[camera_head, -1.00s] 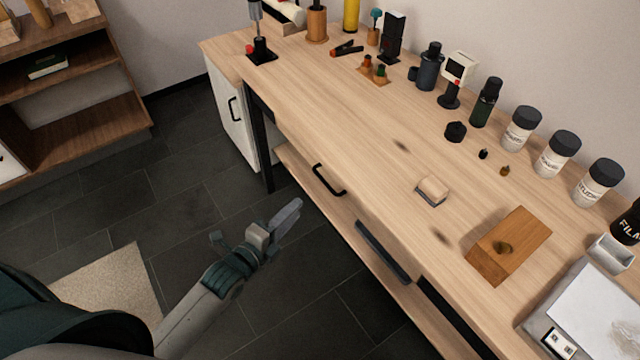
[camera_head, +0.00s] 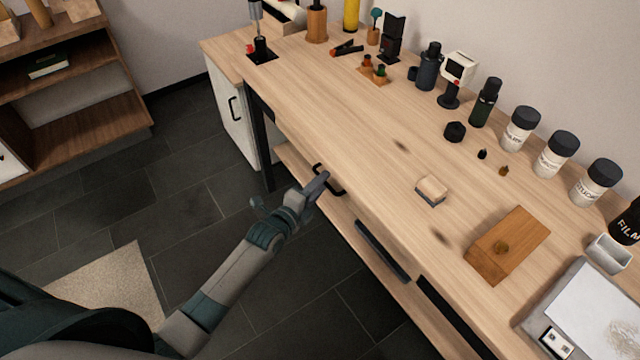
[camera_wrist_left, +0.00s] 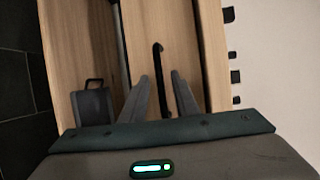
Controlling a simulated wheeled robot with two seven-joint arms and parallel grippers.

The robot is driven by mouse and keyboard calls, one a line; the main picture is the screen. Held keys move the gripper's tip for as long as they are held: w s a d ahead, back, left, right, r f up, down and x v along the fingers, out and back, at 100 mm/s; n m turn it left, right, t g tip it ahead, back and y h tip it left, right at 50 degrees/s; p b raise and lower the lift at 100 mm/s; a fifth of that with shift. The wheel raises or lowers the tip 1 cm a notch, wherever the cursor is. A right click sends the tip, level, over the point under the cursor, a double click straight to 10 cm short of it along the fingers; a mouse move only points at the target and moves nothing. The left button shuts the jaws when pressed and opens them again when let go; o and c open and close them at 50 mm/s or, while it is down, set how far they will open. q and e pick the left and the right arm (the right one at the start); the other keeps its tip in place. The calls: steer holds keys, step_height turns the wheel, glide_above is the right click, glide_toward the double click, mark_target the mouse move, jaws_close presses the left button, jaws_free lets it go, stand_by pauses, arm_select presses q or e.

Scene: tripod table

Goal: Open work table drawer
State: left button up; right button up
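The work table (camera_head: 390,195) has a light wood top and a drawer front (camera_head: 291,146) below its front edge. The drawer looks shut. Its black bar handle (camera_head: 336,189) is partly hidden by my left gripper (camera_head: 319,186) in the head view. In the left wrist view the handle (camera_wrist_left: 158,75) runs up between the two fingers of my left gripper (camera_wrist_left: 161,82). The fingers are apart, and I cannot tell whether they touch the handle. My right gripper is not in view.
A lower shelf (camera_head: 345,232) runs under the table. A wooden block (camera_head: 508,245) and a small brush-like block (camera_head: 431,189) lie on top.

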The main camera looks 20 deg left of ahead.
arm_select(q)
steer(key=shift+c, duration=0.3)
jaws_close()
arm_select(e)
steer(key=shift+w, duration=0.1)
